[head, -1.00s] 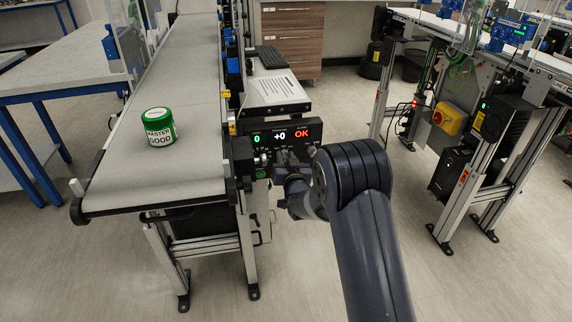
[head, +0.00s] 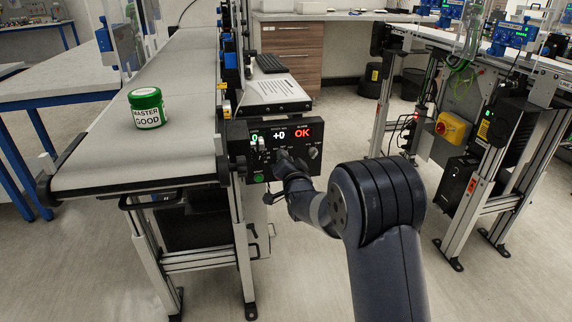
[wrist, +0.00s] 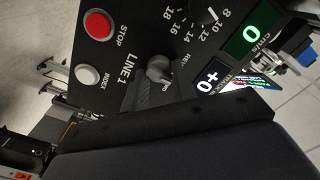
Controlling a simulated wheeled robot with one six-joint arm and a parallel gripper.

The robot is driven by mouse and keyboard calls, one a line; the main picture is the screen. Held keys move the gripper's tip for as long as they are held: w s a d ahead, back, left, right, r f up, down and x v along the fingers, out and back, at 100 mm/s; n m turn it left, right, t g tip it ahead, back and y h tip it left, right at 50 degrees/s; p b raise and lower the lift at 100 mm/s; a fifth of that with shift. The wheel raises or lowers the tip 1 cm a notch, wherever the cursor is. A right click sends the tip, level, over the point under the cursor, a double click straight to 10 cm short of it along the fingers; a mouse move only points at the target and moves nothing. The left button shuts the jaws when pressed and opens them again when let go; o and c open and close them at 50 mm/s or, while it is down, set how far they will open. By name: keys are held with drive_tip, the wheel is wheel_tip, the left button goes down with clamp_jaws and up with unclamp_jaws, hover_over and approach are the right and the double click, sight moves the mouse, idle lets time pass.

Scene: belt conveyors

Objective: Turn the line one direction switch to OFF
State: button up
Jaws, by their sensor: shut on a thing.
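The line one control panel (head: 247,177) is a black box at the right side of the near belt end. In the wrist view its face (wrist: 128,55) reads LINE 1. The direction switch (wrist: 158,66) is a small grey rounded knob, with a REV label beside it and a partly covered label below. My gripper (wrist: 155,82) is shut on this knob, its dark fingers covering part of it. Which way the knob points is unclear. In the head view my gripper (head: 283,158) is at the panel front, and the switch is hidden behind it.
A red STOP button (wrist: 98,24) and a white INDEX button (wrist: 88,74) lie near the switch, with a speed dial (wrist: 205,14) on the other side. A green-lidded jar (head: 146,108) stands on the belt (head: 120,165). Another conveyor frame (head: 482,190) stands right; floor between is clear.

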idle(0.4)
drive_tip(key=o, duration=1)
drive_tip(key=v, duration=1)
drive_tip(key=shift+s+d+p, duration=0.1)
drive_tip(key=shift+s+p, duration=0.3)
drive_tip(key=shift+b+x, duration=0.35)
drive_tip(key=shift+x, duration=5.1)
